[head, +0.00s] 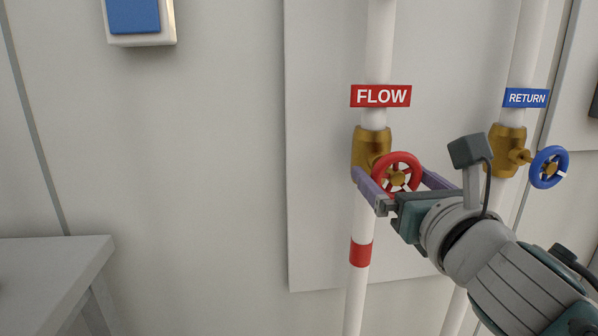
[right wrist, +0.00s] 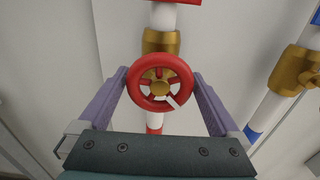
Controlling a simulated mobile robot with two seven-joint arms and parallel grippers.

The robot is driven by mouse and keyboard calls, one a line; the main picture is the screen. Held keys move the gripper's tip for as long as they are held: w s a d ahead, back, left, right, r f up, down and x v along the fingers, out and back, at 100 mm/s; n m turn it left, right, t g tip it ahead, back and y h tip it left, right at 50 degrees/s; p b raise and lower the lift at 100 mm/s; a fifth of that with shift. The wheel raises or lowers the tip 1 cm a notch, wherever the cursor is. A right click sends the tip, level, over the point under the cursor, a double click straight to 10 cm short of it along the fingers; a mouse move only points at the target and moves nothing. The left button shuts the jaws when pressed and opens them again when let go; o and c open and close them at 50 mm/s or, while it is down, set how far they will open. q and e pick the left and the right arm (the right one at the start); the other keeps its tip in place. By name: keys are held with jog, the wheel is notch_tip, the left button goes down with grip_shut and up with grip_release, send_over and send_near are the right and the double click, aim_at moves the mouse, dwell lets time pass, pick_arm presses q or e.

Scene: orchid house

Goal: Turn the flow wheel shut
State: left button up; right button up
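The red flow wheel (head: 396,172) sits on a brass valve (head: 369,150) on the white pipe under the red FLOW sign (head: 381,96). My right gripper (head: 397,174) is at the wheel, with one purple finger on each side of it. One white spoke of the wheel points to the lower right there. The left gripper is in neither view.
A blue wheel (head: 549,167) on a second brass valve (head: 505,151) is close on the right, under the blue RETURN sign (head: 526,98). A blue and white box (head: 140,40) is on the wall at the upper left. A grey table (head: 60,262) stands at the lower left.

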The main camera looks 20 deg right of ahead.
jog(key=c, duration=1)
